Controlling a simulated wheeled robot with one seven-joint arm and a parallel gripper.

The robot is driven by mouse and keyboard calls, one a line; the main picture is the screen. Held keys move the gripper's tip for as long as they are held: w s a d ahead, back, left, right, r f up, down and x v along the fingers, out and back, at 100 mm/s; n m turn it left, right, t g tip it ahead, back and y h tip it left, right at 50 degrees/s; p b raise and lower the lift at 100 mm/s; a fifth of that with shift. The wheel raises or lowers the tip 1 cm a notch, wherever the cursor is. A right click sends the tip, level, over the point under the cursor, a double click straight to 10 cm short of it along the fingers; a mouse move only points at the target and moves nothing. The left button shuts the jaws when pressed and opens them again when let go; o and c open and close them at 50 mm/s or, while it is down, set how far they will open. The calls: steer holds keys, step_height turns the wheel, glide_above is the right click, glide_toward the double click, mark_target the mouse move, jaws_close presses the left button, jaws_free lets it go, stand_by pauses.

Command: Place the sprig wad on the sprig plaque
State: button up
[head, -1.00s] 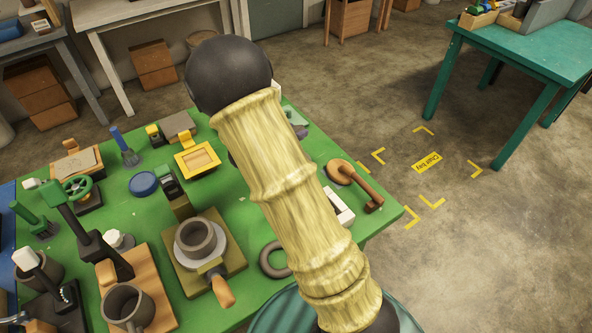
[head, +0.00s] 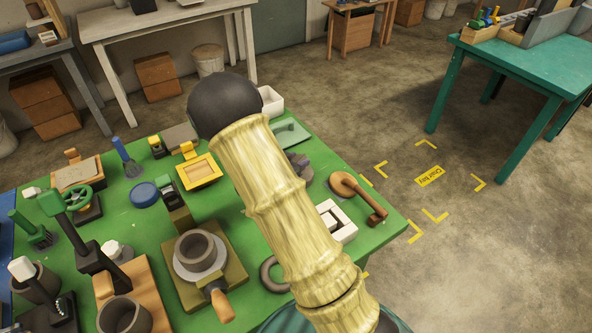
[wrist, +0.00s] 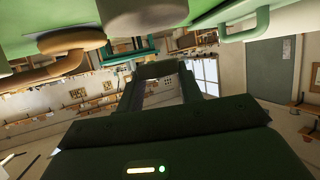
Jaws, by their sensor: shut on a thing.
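My gripper (wrist: 162,78) shows in the wrist view as two dark fingers. A dark piece (wrist: 160,68) spans their tips; I take it for the sprig wad, but its shape is hard to make out. In the head view my arm hides the gripper and what it holds. I cannot tell for sure which item is the sprig plaque. A grey lumpy thing (head: 301,164) and a flat green piece with a handle (head: 290,133) lie just right of my arm on the green table (head: 345,160). The gripper points level, beside the table items.
A brown handled tool (head: 358,196) and a white block (head: 337,222) lie near the table's right edge. A yellow frame (head: 199,172), a blue disc (head: 144,194) and a pot on a stand (head: 198,252) crowd the left. Open floor lies right.

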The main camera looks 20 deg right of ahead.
steer(key=shift+f, duration=1.85)
steer(key=shift+f, duration=0.15)
steer(key=o, duration=1)
steer(key=shift+s, duration=0.1)
